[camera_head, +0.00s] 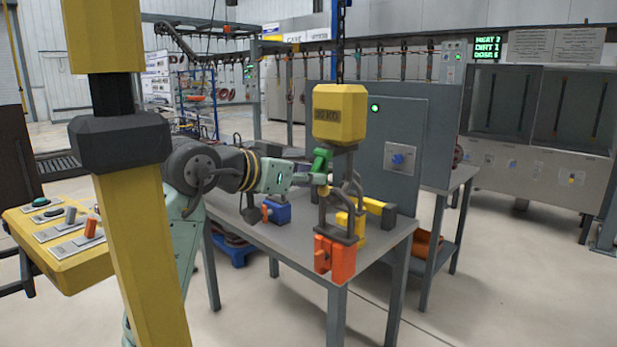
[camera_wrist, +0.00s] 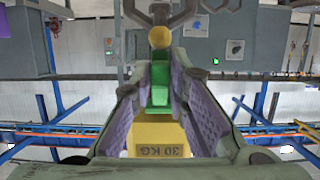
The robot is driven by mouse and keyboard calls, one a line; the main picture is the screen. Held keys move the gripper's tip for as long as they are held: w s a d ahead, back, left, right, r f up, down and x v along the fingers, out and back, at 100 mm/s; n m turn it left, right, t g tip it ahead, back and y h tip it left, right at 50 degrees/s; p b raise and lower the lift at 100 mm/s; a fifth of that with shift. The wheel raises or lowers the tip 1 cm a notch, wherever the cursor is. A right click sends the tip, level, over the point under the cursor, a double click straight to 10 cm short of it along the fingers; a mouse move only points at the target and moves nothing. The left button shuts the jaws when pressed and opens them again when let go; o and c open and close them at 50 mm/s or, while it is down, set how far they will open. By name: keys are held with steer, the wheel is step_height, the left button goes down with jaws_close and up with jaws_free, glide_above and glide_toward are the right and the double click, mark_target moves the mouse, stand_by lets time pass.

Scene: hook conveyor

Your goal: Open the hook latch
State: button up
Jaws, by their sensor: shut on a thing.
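My gripper (camera_head: 317,178) comes in from the left and is shut on the green latch. In the wrist view, the green latch (camera_wrist: 159,88) lies between the purple-padded fingers, with the yellow block (camera_wrist: 160,138) beyond, its lettering upside down. A dark grey hook part (camera_wrist: 160,14) and a yellow knob (camera_wrist: 151,47) show near the fingertips. The latch's exact open or closed position is unclear.
Below, on the grey table (camera_head: 282,237), are an orange block (camera_head: 335,258) with a grey shackle, a blue block (camera_head: 277,210) and yellow blocks (camera_head: 378,206). A grey control cabinet (camera_head: 405,140) stands close behind. A yellow button panel (camera_head: 62,235) is at left.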

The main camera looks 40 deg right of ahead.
mark_target(314, 172)
steer(key=shift+a+r+y+p, duration=0.3)
steer(key=shift+r+y+p, duration=0.4)
steer(key=shift+p, duration=1.25)
jaws_close()
steer(key=shift+a+r+y+p, duration=0.2)
steer(key=shift+y+p, duration=0.2)
steer(key=shift+p, duration=0.25)
steer(key=shift+a, duration=0.1)
steer(key=shift+y, duration=0.3)
steer(key=shift+a+r+y, duration=0.2)
steer(key=shift+r+y, duration=0.35)
steer(key=shift+y, duration=0.1)
steer(key=shift+a+r+y, duration=0.15)
steer(key=shift+r+y, duration=0.35)
steer(key=shift+y, duration=0.15)
steer(key=shift+r, duration=0.1)
